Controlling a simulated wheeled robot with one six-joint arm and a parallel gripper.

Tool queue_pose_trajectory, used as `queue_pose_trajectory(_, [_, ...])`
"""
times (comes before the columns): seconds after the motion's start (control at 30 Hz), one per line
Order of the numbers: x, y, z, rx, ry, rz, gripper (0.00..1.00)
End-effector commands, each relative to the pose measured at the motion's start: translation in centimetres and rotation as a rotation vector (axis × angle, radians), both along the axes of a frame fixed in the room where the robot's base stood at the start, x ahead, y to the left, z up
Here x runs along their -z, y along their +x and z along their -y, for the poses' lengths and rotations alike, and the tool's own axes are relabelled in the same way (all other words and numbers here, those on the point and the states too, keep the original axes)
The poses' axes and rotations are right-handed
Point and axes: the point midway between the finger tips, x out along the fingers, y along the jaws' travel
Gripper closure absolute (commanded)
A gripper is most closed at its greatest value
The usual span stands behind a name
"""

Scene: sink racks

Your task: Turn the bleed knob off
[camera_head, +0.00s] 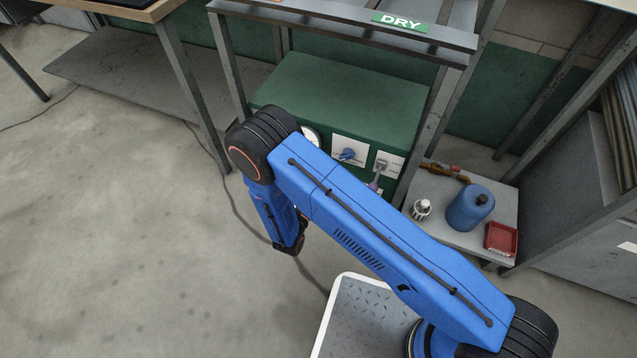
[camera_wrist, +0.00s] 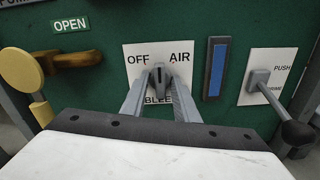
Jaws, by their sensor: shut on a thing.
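The bleed knob (camera_wrist: 158,76) is a small grey knob on a white plate (camera_wrist: 134,74) marked OFF at upper left, AIR at upper right and BLEED below, partly covered. In the wrist view my gripper (camera_wrist: 159,80) comes up from below, its two grey fingers converging and closed on the knob. The fingers hide most of the knob, so I cannot tell exactly which mark it points to. In the head view my blue arm hides the gripper and part of the green unit (camera_head: 340,85) under the DRY shelf.
A brass lever (camera_wrist: 75,60) by the OPEN label and a yellow knob (camera_wrist: 20,68) are left of the plate. A blue strip (camera_wrist: 216,68) and a PUSH lever (camera_wrist: 262,80) are right. A blue jug (camera_head: 469,208) and red tray (camera_head: 501,239) stand on a low shelf.

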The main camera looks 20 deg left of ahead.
Motion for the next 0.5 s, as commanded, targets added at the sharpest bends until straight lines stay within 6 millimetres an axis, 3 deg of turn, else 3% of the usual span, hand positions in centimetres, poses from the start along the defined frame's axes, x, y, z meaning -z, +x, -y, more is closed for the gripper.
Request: queue_pose_trajectory(0.5, [0.10, -0.11, 0.08, -0.001, -0.481, -0.040, 0.95])
